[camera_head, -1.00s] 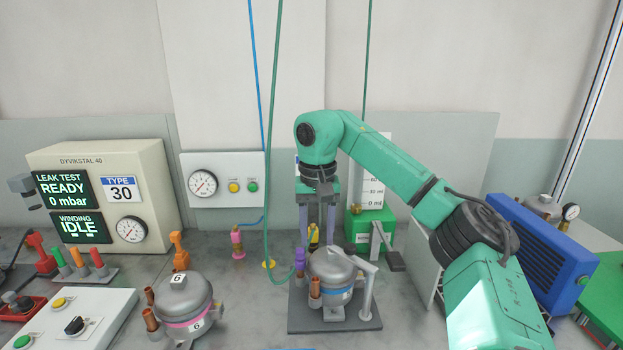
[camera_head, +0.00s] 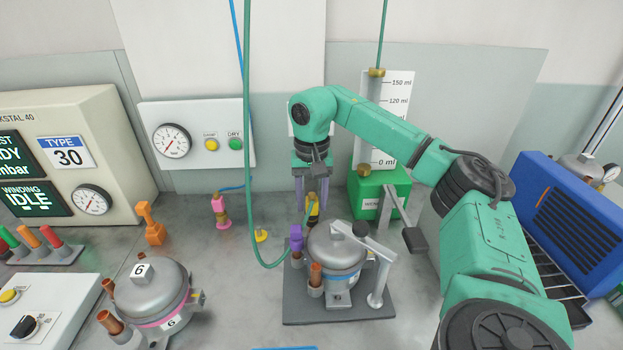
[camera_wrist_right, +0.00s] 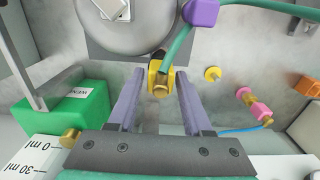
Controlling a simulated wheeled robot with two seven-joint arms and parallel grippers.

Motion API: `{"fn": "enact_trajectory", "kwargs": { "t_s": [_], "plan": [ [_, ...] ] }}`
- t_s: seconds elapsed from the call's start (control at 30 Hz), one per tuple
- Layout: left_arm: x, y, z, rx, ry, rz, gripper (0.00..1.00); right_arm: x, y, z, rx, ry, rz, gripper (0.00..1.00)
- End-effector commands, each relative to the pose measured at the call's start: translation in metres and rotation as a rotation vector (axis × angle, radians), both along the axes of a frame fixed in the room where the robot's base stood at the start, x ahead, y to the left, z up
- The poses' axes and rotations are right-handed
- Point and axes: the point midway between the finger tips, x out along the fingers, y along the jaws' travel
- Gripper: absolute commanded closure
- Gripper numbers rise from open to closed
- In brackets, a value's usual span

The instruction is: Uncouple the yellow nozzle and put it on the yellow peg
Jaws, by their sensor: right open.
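The yellow nozzle (camera_head: 313,207) stands at the back of the grey compressor (camera_head: 335,243), with the green hose (camera_head: 249,150) running to it. It also shows in the right wrist view (camera_wrist_right: 155,78), close to the compressor's edge; its coupling is partly hidden. My right gripper (camera_head: 312,203) points down, its two grey-purple fingers open on either side of the nozzle. In the wrist view, gaps show between the fingers and the nozzle. The yellow peg (camera_head: 262,236) stands empty on the bench, left of the compressor; the wrist view shows it too (camera_wrist_right: 212,74). My left gripper is not in view.
A purple fitting (camera_head: 296,238) sits on a compressor tube beside the hose. A pink fitting (camera_head: 220,209) stands left of the yellow peg. A green box (camera_head: 382,190) is behind right. Another compressor (camera_head: 151,288) stands front left. Bench around the yellow peg is clear.

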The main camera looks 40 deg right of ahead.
Motion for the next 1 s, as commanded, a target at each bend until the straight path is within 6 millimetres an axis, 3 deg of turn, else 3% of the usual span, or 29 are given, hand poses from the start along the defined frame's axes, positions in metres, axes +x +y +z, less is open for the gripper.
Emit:
{"fn": "enact_trajectory", "kwargs": {
  "t_s": [0.2,0.47,0.5,0.6,0.63,0.67,0.7,0.8,1.0],
  "plan": [
    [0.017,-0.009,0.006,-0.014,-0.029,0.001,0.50,0.000,0.000,-0.032,0.001,0.000,0.001,0.50],
    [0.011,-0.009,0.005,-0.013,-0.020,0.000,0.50,-0.001,0.000,-0.037,0.001,-0.001,0.001,0.50],
    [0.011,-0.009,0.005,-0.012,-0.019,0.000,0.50,0.000,0.000,-0.037,0.001,-0.001,0.001,0.54],
    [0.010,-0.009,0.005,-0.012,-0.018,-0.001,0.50,0.000,0.000,-0.037,0.001,-0.001,0.001,0.92],
    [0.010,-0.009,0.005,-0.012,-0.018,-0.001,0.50,0.000,0.000,-0.037,0.001,-0.001,0.001,1.00],
    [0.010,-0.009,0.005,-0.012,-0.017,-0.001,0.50,0.000,0.000,-0.037,0.001,-0.001,0.001,1.00],
    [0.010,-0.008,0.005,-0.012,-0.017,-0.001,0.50,0.000,0.000,-0.037,0.002,-0.001,0.001,0.69],
    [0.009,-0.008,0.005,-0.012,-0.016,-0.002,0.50,0.000,0.000,-0.037,0.002,-0.001,0.001,1.00],
    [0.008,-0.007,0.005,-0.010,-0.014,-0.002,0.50,0.000,0.000,-0.037,0.002,-0.001,0.001,1.00]
  ]
}}
